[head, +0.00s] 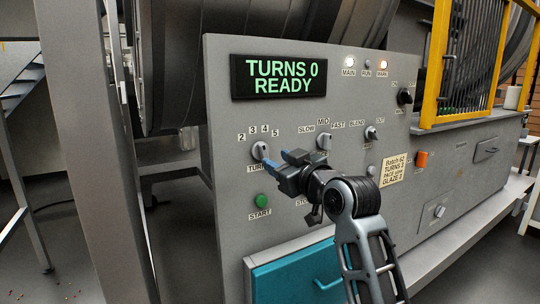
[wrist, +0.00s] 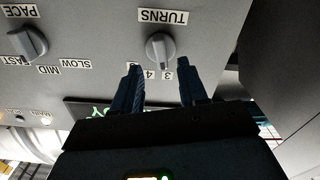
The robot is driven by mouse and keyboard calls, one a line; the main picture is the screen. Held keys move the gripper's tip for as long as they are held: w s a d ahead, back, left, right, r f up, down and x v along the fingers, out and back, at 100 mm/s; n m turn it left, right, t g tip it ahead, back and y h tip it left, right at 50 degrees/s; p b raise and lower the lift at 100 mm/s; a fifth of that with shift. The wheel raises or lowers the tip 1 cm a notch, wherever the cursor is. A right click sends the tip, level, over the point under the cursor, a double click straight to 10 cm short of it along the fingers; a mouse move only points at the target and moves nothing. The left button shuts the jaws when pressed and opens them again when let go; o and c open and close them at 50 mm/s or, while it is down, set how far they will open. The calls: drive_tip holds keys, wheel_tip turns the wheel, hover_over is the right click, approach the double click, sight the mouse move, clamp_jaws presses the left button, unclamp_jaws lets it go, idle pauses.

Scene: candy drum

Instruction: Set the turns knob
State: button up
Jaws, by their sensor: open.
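The turns knob (head: 260,151) is a grey knob on the grey control panel, with the numbers 2 to 5 around its top. It also shows in the wrist view (wrist: 160,50), upside down with its TURNS label. My gripper (head: 277,161) is open and empty in front of the panel, close to the knob. In the wrist view its two dark blue fingers (wrist: 159,65) stand apart, with the knob just beyond the tips, roughly between them. I see no clear contact. The knob's exact setting is hard to tell. The display (head: 279,76) reads TURNS 0 READY.
A pace knob (head: 324,142) and a further knob (head: 372,132) sit to the right. A green start button (head: 261,200) is below. A paper note (head: 394,169) reads Batch 62, TURNS 2. A turquoise drawer (head: 290,279) and yellow guard frame (head: 435,65) flank the panel.

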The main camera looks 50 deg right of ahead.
sight(266, 154)
drive_tip(key=shift+x, duration=2.6)
drive_tip(key=shift+c, duration=0.4)
clamp_jaws()
